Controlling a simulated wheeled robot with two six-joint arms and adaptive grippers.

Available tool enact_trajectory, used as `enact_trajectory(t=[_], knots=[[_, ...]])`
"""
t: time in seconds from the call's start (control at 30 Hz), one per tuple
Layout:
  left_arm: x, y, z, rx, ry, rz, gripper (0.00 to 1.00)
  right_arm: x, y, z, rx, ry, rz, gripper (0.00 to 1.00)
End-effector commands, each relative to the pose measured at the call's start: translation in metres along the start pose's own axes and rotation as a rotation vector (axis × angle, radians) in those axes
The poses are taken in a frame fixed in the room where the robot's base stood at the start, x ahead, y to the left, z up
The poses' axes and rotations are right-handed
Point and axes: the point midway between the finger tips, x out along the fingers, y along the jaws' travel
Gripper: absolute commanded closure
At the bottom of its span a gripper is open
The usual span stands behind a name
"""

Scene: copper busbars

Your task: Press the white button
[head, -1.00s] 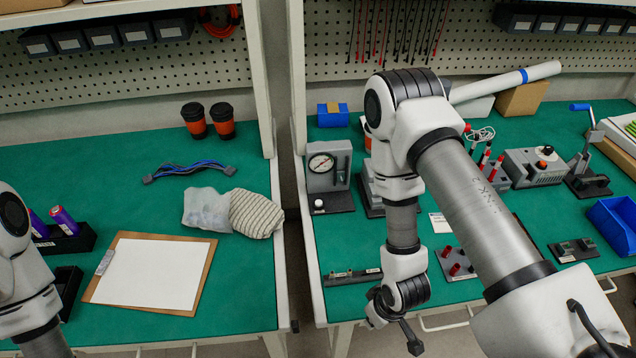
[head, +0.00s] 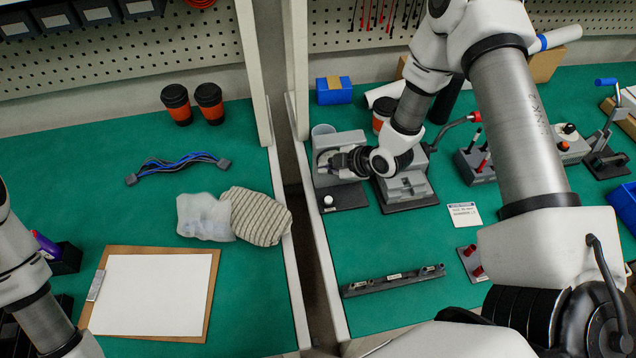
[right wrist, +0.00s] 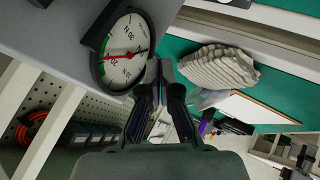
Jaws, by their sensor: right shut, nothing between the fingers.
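The white button (head: 328,200) is a small round knob on the black base plate of a grey gauge stand (head: 343,140), at the left edge of the right bench. My right gripper (head: 334,161) is shut and empty. It is in front of the gauge, above and apart from the button, and partly covers the dial. In the right wrist view, the shut fingertips (right wrist: 163,67) are beside the round gauge dial (right wrist: 125,52); the button does not show there. Only part of my left arm shows at the left edge, with its gripper out of view.
A grey fixture (head: 405,187) stands right of the gauge stand, with an orange cup (head: 383,117) behind. A dark rail (head: 393,281) lies near the front edge. A gap separates the benches; a striped cloth (head: 260,215) lies left of it. Green bench between button and rail is clear.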

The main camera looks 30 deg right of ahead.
Motion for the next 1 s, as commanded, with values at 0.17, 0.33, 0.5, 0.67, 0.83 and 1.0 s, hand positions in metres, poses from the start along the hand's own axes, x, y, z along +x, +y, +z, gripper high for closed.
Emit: enact_trajectory(t=[0.17,0.33,0.5,0.67,0.83,1.0], knots=[[0.0,0.0,0.002,0.0,-0.004,0.0,0.6,0.001,0.0,0.0,0.003,-0.001,-0.002,1.0],[0.006,0.0,0.001,0.0,-0.003,0.0,0.6,0.007,-0.004,0.004,0.004,-0.001,-0.003,1.0],[0.024,0.0,0.001,0.0,-0.002,0.0,0.6,0.021,-0.015,0.015,0.004,-0.002,-0.004,1.0],[0.045,0.0,0.001,0.0,-0.002,0.0,0.6,0.038,-0.028,0.027,0.004,-0.002,-0.005,1.0],[0.064,-0.001,0.001,0.0,-0.002,0.0,0.6,0.054,-0.039,0.039,0.004,-0.002,-0.004,1.0],[0.072,-0.001,0.001,0.0,-0.002,0.0,0.6,0.063,-0.045,0.045,0.004,-0.001,-0.003,1.0]])
